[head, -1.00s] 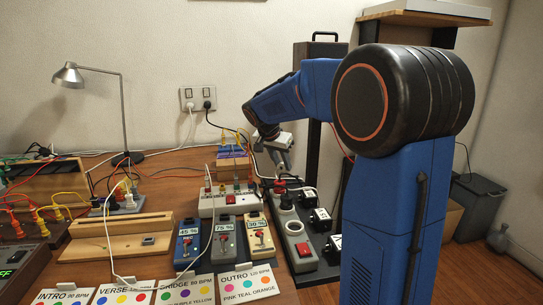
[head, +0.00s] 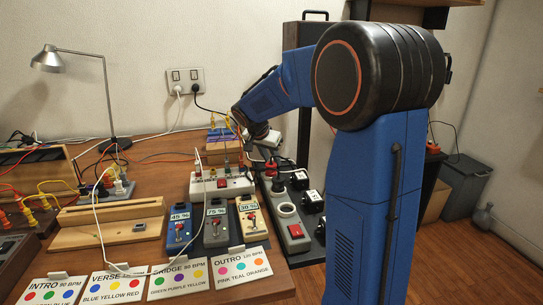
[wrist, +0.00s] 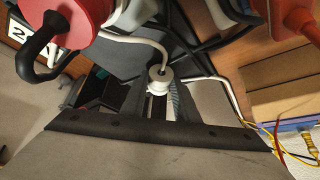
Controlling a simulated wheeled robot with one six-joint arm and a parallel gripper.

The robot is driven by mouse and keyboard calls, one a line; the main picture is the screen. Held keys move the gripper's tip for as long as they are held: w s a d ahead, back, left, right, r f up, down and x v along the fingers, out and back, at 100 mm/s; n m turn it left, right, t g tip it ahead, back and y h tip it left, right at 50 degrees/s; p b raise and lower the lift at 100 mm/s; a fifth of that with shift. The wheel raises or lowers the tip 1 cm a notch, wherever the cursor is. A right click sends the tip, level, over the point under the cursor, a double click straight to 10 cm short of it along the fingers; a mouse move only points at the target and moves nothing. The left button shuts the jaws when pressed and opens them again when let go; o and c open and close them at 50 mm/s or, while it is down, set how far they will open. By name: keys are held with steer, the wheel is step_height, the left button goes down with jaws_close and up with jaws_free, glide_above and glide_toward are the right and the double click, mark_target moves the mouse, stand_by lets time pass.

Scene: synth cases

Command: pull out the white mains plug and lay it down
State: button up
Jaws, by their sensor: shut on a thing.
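My gripper (wrist: 159,92) is shut on a small round white plug (wrist: 158,76) in the wrist view. A white cord leaves the plug's top and curves up to the left. The fingers lie on either side of it. Whether its pins sit in a socket is hidden. The fingertips and the held plug cannot be made out there. Large red plugs (wrist: 75,22) (wrist: 288,18) stand on both sides of my gripper in the wrist view.
Black labelled plugs (head: 311,201) stand along the board's right, beside round open sockets (head: 286,210). A white power strip (head: 207,187) and three labelled pedal boxes (head: 216,226) are to the left. Cords cross the table. The wall outlet (head: 186,80) holds a white and a black plug.

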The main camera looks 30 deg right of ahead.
steer(key=o, duration=1.2)
steer(key=shift+r, duration=0.1)
steer(key=v, duration=1.7)
steer(key=shift+a, duration=0.1)
